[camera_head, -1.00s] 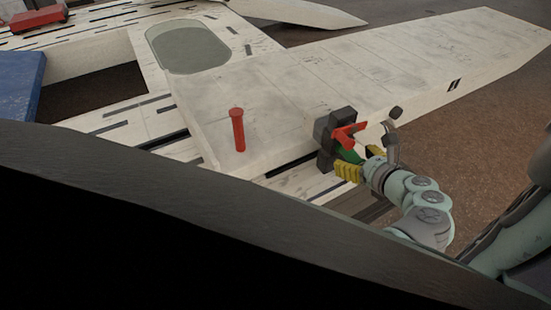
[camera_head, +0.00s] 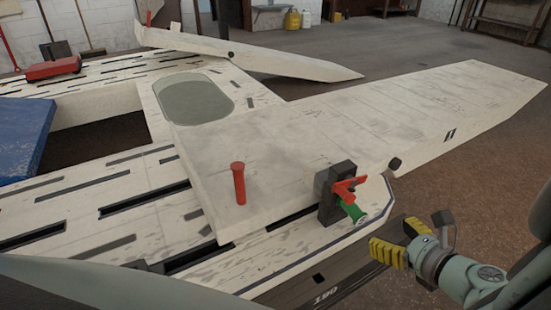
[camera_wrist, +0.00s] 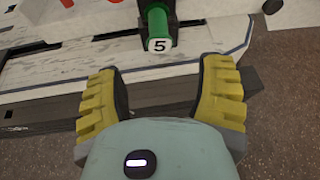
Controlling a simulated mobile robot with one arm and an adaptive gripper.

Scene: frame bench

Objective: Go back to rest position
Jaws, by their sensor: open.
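My gripper (camera_head: 398,240) has yellow ribbed fingers. It is open and empty, to the right of and below a green cylinder (camera_head: 354,211) at the white frame's near edge. The cylinder sits in a dark block (camera_head: 326,203) with a red part (camera_head: 347,188) on it. In the wrist view my gripper (camera_wrist: 160,95) shows both fingers spread apart with nothing between them. The green cylinder (camera_wrist: 155,22) is ahead of them, its white end marked 5, apart from the fingers.
A red peg (camera_head: 239,184) stands upright on the white frame (camera_head: 440,100). A blue block (camera_head: 22,135) lies at left and a red box (camera_head: 52,68) at back left. A dark beam (camera_head: 340,285) runs below the near edge. Brown floor (camera_head: 480,180) is open at right.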

